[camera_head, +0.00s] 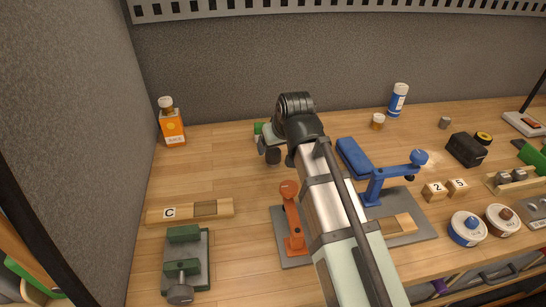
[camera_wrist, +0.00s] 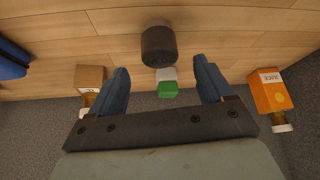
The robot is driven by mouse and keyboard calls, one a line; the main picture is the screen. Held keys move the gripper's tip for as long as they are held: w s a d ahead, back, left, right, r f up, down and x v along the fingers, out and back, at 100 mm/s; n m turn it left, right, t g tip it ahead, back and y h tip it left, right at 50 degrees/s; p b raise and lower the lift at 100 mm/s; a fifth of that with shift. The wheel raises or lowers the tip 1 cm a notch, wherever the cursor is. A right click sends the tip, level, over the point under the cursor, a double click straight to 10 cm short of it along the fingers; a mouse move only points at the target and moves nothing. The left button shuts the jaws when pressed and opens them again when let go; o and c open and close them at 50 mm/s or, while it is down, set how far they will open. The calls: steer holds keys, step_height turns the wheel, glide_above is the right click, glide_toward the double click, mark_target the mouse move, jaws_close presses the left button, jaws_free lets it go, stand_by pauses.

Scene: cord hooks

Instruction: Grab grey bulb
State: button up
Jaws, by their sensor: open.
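A dark grey, rounded cylinder (camera_wrist: 158,46) stands on the wooden table in the wrist view, centred just beyond my fingertips; it is the likeliest grey bulb, though its shape does not make this certain. It also shows in the head view (camera_head: 273,157), beside the end of my arm. My gripper (camera_wrist: 160,66) is open, with its two blue fingers spread to the left and right, and nothing is held between them. In the head view my own arm hides most of the gripper.
A green and white object (camera_wrist: 167,86) lies behind the cylinder. An orange juice carton (camera_head: 171,124) stands at the back left. A green clamp (camera_head: 186,253) is front left.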

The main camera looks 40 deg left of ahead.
mark_target(273, 151)
steer(key=shift+x, duration=3.35)
steer(key=shift+s, duration=0.1)
steer(key=shift+c, duration=0.2)
steer(key=c, duration=1)
